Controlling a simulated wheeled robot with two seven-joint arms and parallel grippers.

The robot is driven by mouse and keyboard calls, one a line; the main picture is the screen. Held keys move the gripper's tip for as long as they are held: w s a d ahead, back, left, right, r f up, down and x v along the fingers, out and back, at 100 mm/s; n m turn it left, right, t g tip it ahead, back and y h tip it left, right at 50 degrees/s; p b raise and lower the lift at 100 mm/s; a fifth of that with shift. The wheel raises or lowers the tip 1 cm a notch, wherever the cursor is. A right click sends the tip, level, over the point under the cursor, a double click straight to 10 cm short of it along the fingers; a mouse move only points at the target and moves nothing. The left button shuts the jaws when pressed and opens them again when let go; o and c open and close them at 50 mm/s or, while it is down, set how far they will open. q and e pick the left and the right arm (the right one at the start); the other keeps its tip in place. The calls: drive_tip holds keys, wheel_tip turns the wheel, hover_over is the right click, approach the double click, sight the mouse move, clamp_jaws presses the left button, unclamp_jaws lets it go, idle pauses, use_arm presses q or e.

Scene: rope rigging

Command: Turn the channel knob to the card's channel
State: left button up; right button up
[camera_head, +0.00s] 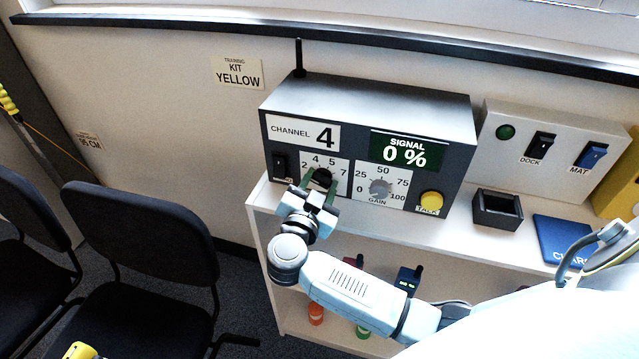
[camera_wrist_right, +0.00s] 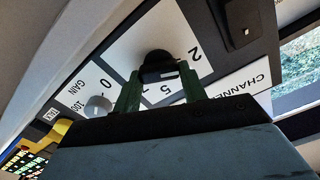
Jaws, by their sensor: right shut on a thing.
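A dark grey radio box (camera_head: 350,98) stands on a white shelf, with a card (camera_head: 302,133) on its face reading "CHANNEL 4". Below the card is the black channel knob (camera_head: 321,176), on a white dial plate with numbers including 2, 4, 5 and 7. The knob also shows in the right wrist view (camera_wrist_right: 154,60), with a small white mark on it; I cannot tell which number it points to. My right gripper (camera_head: 319,190) is shut on the knob, its green fingers on either side (camera_wrist_right: 160,90). My left gripper is out of view.
The grey gain knob (camera_head: 380,188) and yellow talk button (camera_head: 430,201) sit to the right of the dial. A black rocker switch (camera_head: 281,164) is close on its left. The green display (camera_head: 404,152) reads "SIGNAL 0 %". An open black holder (camera_head: 497,209) stands farther right.

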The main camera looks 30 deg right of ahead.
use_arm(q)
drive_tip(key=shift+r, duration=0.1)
use_arm(e)
drive_tip(key=shift+s+m+p, duration=0.1)
drive_tip(key=shift+m+p, duration=0.4)
drive_tip(key=shift+m, duration=0.5)
drive_tip(key=m, duration=0.2)
drive_tip(key=shift+f+m+p, duration=0.1)
drive_tip(key=shift+m+p, duration=0.2)
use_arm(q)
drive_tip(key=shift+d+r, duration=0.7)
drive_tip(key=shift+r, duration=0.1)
use_arm(e)
drive_tip(key=shift+f+m, duration=0.15)
drive_tip(key=shift+m, duration=1.75)
drive_tip(key=o, duration=1)
